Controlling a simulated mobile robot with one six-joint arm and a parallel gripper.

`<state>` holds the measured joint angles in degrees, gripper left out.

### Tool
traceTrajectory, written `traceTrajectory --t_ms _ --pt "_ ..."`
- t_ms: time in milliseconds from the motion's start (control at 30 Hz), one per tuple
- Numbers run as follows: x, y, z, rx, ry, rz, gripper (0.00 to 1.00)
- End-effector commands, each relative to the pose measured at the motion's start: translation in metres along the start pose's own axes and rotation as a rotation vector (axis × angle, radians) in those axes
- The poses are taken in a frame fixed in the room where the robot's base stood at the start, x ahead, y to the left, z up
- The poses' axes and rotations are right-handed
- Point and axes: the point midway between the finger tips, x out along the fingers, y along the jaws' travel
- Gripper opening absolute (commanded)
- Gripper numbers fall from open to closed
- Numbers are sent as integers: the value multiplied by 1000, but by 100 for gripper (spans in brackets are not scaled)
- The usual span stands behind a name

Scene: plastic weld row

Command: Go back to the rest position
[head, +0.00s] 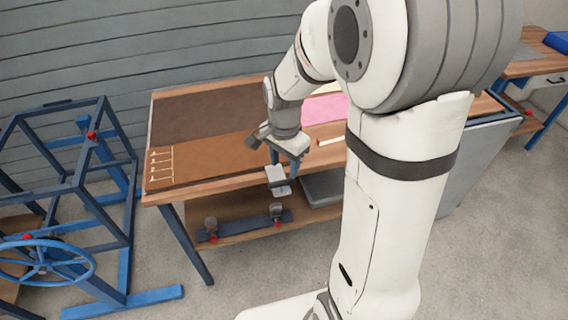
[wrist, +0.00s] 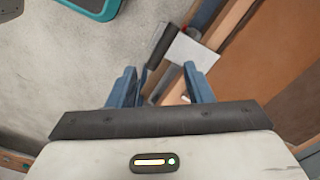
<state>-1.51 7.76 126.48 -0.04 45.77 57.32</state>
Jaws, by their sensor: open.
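My gripper (head: 285,163) points down by the front edge of the wooden workbench (head: 200,191) in the head view. In the wrist view its two blue fingers (wrist: 161,80) stand apart, with no held object visible between them. A light grey plate (head: 277,176) shows just below the fingers in the head view. A pale plate beside a dark bar (wrist: 190,54) shows beyond the fingertips in the wrist view; I cannot tell how far below they are. My own arm hides the right part of the bench.
The bench top carries brown mats (head: 205,152) and a pink sheet (head: 322,108). A lower shelf holds a blue bar with clamps (head: 245,226) and a grey bin (head: 322,188). A blue frame with a handwheel (head: 45,262) stands left. The floor (head: 240,285) in front is clear.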

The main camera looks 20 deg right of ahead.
Motion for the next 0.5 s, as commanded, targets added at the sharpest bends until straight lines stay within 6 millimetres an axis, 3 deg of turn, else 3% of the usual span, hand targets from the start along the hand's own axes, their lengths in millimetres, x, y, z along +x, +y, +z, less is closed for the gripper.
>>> traceTrajectory --t_ms 333,500 --pt "0 0 0 0 0 0 46" --pt "-31 22 12 -178 31 -39 46"
